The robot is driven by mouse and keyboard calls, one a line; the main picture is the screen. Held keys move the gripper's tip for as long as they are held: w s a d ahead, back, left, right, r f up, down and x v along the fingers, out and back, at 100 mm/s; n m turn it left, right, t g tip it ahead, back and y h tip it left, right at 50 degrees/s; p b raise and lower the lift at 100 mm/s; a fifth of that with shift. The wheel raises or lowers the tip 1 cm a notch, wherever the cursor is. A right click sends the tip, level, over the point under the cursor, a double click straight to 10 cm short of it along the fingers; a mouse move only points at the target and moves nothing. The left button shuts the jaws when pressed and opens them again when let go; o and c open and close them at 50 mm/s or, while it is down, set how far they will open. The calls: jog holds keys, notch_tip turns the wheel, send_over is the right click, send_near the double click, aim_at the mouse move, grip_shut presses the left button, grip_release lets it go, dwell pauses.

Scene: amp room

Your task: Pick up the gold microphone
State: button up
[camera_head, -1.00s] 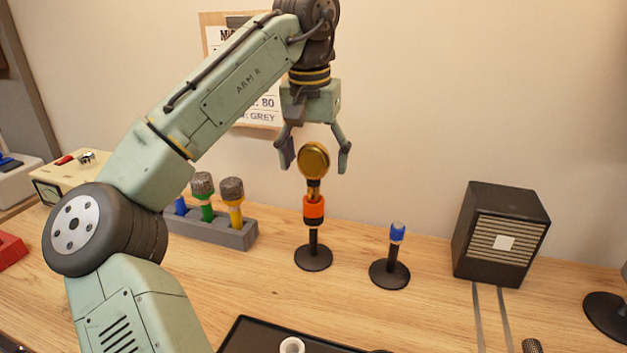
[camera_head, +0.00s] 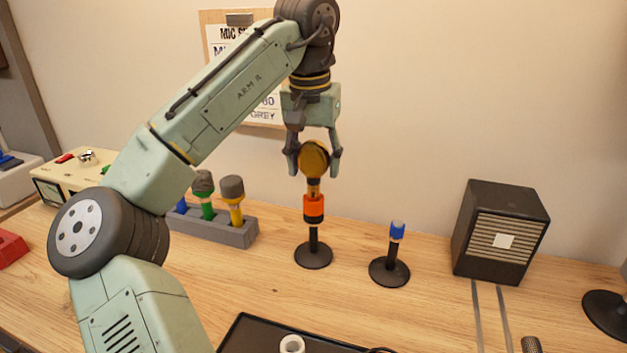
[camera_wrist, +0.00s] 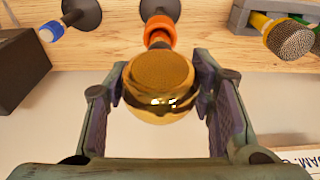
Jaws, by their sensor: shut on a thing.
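The gold microphone (camera_head: 314,158) stands upright, its round gold head on top, in an orange holder (camera_head: 313,207) on a stand with a round black base (camera_head: 313,256). My gripper (camera_head: 314,165) is above it, pointing down, with its fingers shut on either side of the gold head. In the wrist view the gold head (camera_wrist: 160,85) sits between the two finger pads of my gripper (camera_wrist: 160,95). The orange holder (camera_wrist: 160,30) shows beyond the head there. The microphone is still in the stand.
A shorter stand with a blue top (camera_head: 397,230) is just to the right. A grey rack (camera_head: 230,232) with several microphones is to the left. A black speaker box (camera_head: 500,232) stands further right. A dark tray (camera_head: 250,336) lies in front. Behind is a wall with a clipboard (camera_head: 222,38).

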aim_at(314, 139)
jog(key=c, duration=0.4)
jog(key=shift+r, duration=0.1)
jog(key=shift+c, duration=0.2)
jog(key=shift+r, duration=0.6)
notch_tip(314, 139, up, 2)
jog(key=shift+r, duration=0.1)
jog(key=s+d+b, duration=0.2)
jog(key=s, duration=0.5)
jog(key=s+d+r+b, duration=0.1)
jog(key=s+d+b, duration=0.2)
jog(key=s, duration=0.5)
jog(key=shift+d+r, duration=0.2)
jog(key=shift+d, duration=0.05)
